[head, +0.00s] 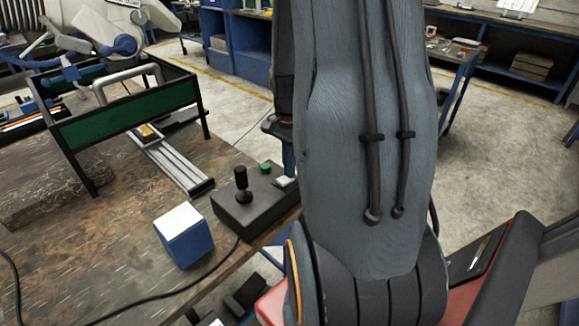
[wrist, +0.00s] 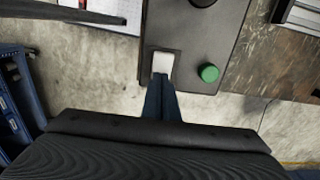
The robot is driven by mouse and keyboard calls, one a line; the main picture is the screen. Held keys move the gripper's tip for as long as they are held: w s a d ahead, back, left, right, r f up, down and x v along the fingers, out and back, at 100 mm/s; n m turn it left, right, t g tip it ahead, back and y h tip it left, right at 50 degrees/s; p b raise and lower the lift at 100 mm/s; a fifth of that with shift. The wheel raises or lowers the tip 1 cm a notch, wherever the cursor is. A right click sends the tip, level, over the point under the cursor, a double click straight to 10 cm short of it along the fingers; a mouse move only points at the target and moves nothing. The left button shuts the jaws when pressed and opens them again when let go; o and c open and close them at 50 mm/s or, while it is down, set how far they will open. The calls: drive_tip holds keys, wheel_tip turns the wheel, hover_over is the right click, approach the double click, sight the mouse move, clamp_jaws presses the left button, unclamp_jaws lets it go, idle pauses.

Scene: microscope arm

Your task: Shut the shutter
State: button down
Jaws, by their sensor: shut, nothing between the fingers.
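A dark control box (head: 250,208) sits on the edge of the brown worktop. It carries a black joystick (head: 241,182), a green round button (head: 265,167) and a white rocker switch (head: 284,181). My gripper (head: 288,170) is shut and empty, with its blue fingers pointing down at the white switch. In the wrist view my fingertips (wrist: 160,80) are at the near end of the white switch (wrist: 162,65), with the green button (wrist: 208,73) to their right. I cannot tell whether they touch the switch. No part is clearly recognisable as a shutter.
A green-panelled frame (head: 128,120) stands at the left over a metal rail (head: 178,165). A blue box with a white top (head: 184,238) is left of the control box. A black cable (head: 190,292) crosses the worktop (head: 110,230). Blue cabinets stand behind.

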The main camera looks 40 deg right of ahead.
drive_tip(key=shift+s+a+r+p, duration=0.15)
drive_tip(key=shift+a+p, duration=0.25)
drive_tip(key=shift+a, duration=0.4)
drive_tip(key=shift+r, duration=0.2)
drive_tip(key=shift+d+r+p, duration=0.15)
drive_tip(key=shift+r+p, duration=0.45)
drive_tip(key=shift+p, duration=0.05)
wheel_tip(320, 180, up, 12)
drive_tip(key=d, duration=0.2)
drive_tip(key=shift+d+r, duration=0.15)
drive_tip(key=shift+d, duration=0.05)
